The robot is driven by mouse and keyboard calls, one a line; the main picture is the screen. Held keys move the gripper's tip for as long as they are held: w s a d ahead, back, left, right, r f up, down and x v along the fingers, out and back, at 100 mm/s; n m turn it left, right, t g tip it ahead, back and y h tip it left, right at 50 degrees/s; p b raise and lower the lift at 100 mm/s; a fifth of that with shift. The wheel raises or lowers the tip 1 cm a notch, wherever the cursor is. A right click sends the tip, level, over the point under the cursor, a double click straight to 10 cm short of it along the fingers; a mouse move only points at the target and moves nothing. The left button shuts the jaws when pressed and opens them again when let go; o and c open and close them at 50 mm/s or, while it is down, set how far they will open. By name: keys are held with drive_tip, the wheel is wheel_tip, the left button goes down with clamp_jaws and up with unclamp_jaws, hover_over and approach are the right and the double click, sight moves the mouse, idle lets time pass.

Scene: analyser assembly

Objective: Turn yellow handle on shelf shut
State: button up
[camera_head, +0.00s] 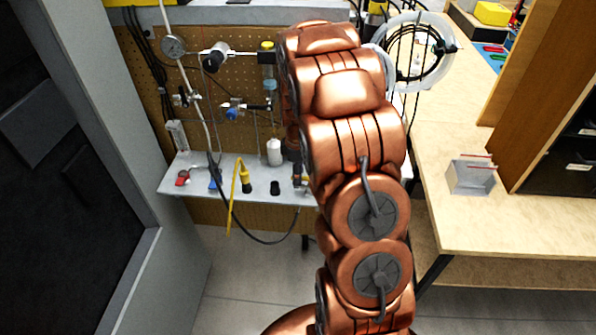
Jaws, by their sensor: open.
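The grey shelf (262,191) juts from the pegboard at centre left. A yellow handle (241,174) stands upright near the middle of the shelf, above a dark fitting. A long yellow strip reaches down past the shelf's front edge beside it. The handle's exact turn angle is too small to tell. My copper arm (345,150) rises through the picture to the right of the handle and covers the shelf's right end. My gripper cannot be made out; it seems hidden behind the arm.
A red valve handle (182,177), a white bottle (274,151) and a black knob (275,187) are on the shelf. Hoses and a gauge (173,46) hang on the pegboard (150,75). A grey cabinet stands left; a wooden bench (465,225) stands right.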

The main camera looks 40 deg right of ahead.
clamp_jaws()
idle(0.3)
